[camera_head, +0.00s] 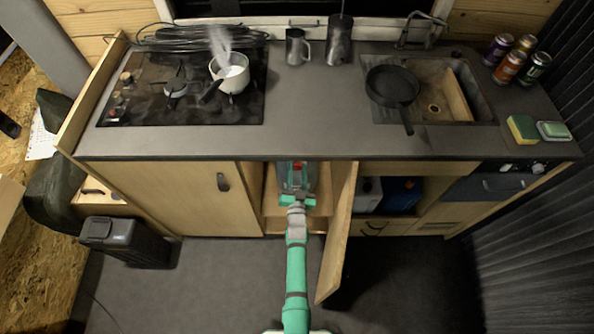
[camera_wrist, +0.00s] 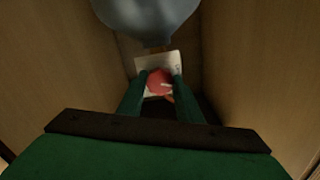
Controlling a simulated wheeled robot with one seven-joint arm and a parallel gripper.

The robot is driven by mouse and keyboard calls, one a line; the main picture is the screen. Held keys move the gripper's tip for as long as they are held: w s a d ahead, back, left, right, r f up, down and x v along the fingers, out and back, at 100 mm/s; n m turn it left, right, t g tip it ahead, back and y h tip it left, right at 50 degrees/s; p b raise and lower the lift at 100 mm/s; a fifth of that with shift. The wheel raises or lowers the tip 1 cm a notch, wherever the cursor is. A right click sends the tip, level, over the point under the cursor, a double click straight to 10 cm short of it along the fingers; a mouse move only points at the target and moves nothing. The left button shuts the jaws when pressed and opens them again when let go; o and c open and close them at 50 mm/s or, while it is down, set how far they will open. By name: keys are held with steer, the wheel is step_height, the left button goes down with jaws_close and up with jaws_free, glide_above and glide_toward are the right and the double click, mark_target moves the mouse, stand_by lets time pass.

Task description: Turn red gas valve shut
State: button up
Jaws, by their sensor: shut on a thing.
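The red gas valve (camera_wrist: 159,82) is a round red knob inside the open cupboard under the counter, and it also shows in the head view (camera_head: 298,165). A pale plate (camera_wrist: 174,62) is behind it. My gripper (camera_wrist: 158,90) reaches into the cupboard from the front; it also shows in the head view (camera_head: 297,175). Its two green fingers are on either side of the red knob and shut on it. A rounded grey gas bottle (camera_wrist: 147,18) is just above the valve in the wrist view. Part of the knob is hidden by the fingers.
The cupboard door (camera_head: 340,235) stands open to the right of my arm. Wooden walls (camera_wrist: 245,60) enclose the gripper closely on both sides. A steaming pot (camera_head: 236,80) sits on the stove (camera_head: 150,112). A pan (camera_head: 392,85) lies over the sink. A dark bin (camera_head: 125,243) stands at left.

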steer(key=m, duration=0.3)
steer(key=shift+m, duration=0.3)
steer(key=m, duration=0.3)
steer(key=shift+m, duration=0.3)
steer(key=m, duration=0.3)
steer(key=shift+m, duration=1.9)
steer(key=o, duration=1)
steer(key=shift+o, duration=0.2)
steer(key=shift+s, duration=0.1)
steer(key=s, duration=1)
steer(key=shift+s, duration=0.35)
